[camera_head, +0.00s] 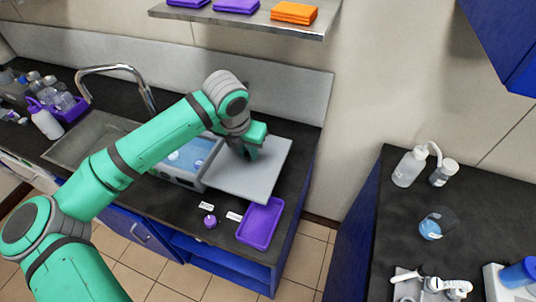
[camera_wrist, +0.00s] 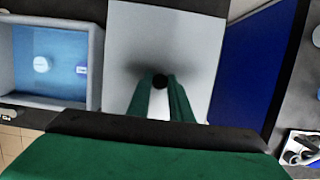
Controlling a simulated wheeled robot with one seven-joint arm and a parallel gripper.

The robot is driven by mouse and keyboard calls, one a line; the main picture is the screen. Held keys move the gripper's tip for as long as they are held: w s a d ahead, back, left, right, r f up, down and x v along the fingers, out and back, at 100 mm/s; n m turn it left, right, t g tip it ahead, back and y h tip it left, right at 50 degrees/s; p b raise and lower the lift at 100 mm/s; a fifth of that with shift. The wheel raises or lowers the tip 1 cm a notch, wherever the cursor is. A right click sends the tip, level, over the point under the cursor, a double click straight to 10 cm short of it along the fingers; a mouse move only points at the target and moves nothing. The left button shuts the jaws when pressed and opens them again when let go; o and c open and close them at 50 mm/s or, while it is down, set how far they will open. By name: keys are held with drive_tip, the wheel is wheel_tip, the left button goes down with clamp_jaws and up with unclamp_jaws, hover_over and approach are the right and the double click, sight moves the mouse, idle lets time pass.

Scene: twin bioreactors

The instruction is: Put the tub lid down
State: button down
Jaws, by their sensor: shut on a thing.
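The tub lid (camera_head: 262,175) is a flat light-grey panel in the head view, just right of the tub, over the black counter. It also shows in the wrist view (camera_wrist: 185,40), with a small dark knob (camera_wrist: 160,81) between the fingers. My gripper (camera_head: 248,152) is shut on this knob from above; its two green fingers (camera_wrist: 160,95) flank it in the wrist view. The grey tub (camera_head: 190,158) is open, with blue liquid and small floating items inside; it also shows in the wrist view (camera_wrist: 97,60). Whether the lid touches the counter is hard to tell.
A purple tray (camera_head: 260,222) and a small purple object (camera_head: 210,221) with white labels are in front of the lid. A sink tap (camera_head: 118,70) stands left. A shelf (camera_head: 250,18) hangs above. Another black counter (camera_head: 385,220) with bottles lies right, across a gap.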

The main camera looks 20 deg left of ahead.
sight(266, 148)
drive_tip(key=w+f, duration=0.2)
drive_tip(key=w+d+f, duration=0.1)
drive_tip(key=w+f, duration=0.1)
drive_tip(key=w, duration=0.1)
drive_tip(key=w+d+f, duration=0.1)
drive_tip(key=w+f, duration=0.1)
drive_tip(key=w, duration=0.1)
drive_tip(key=shift+d+f, duration=0.15)
drive_tip(key=shift+f, duration=0.1)
drive_tip(key=shift+w+d+f, duration=0.1)
drive_tip(key=shift+w+f, duration=0.35)
drive_tip(key=shift+f, duration=0.1)
drive_tip(key=shift+s+x, duration=0.15)
drive_tip(key=shift+x, duration=0.7)
drive_tip(key=shift+s+x, duration=0.15)
drive_tip(key=shift+x, duration=0.75)
drive_tip(key=shift+f, duration=0.2)
drive_tip(key=c, duration=1.6)
unclamp_jaws()
drive_tip(key=v, duration=1.2)
drive_tip(key=shift+r, duration=0.15)
